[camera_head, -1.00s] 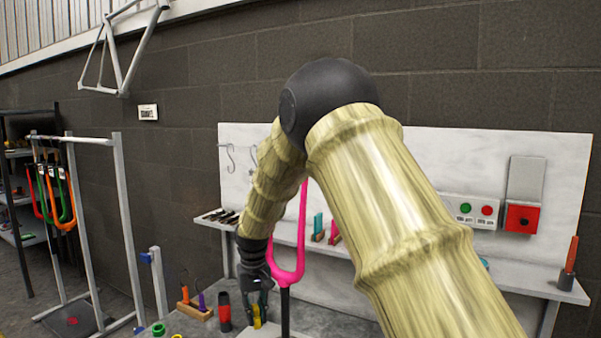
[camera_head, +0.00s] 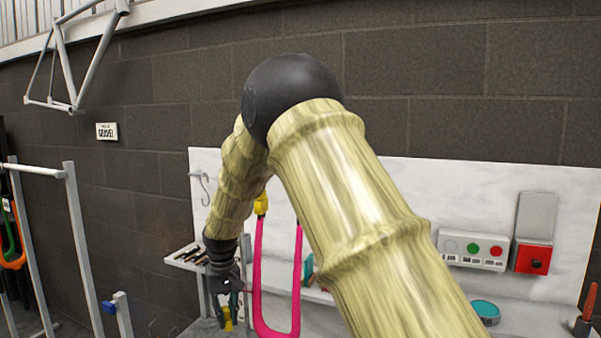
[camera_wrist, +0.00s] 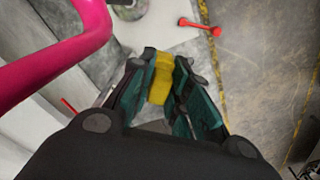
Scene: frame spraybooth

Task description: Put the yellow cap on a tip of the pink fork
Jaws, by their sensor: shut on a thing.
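The pink fork (camera_head: 259,280) stands upright as a U with two prongs, in front of the white backboard. A yellow piece that looks like a cap (camera_head: 261,204) sits at the top of its left prong. The right prong's tip is hidden behind my arm. My gripper (camera_head: 227,312) points down just left of the fork, low beside its left prong. It is shut on a yellow cap (camera_head: 228,320). In the wrist view, the yellow cap (camera_wrist: 160,80) is between the green-padded fingers (camera_wrist: 158,92), and the pink fork (camera_wrist: 65,50) passes at upper left, apart from them.
A shelf with dark tools (camera_head: 188,256) lies left of my gripper. A teal round container (camera_head: 485,311) sits on the shelf at right, below a button box (camera_head: 473,249) and a red switch box (camera_head: 533,257). A grey rack (camera_head: 80,245) stands at left.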

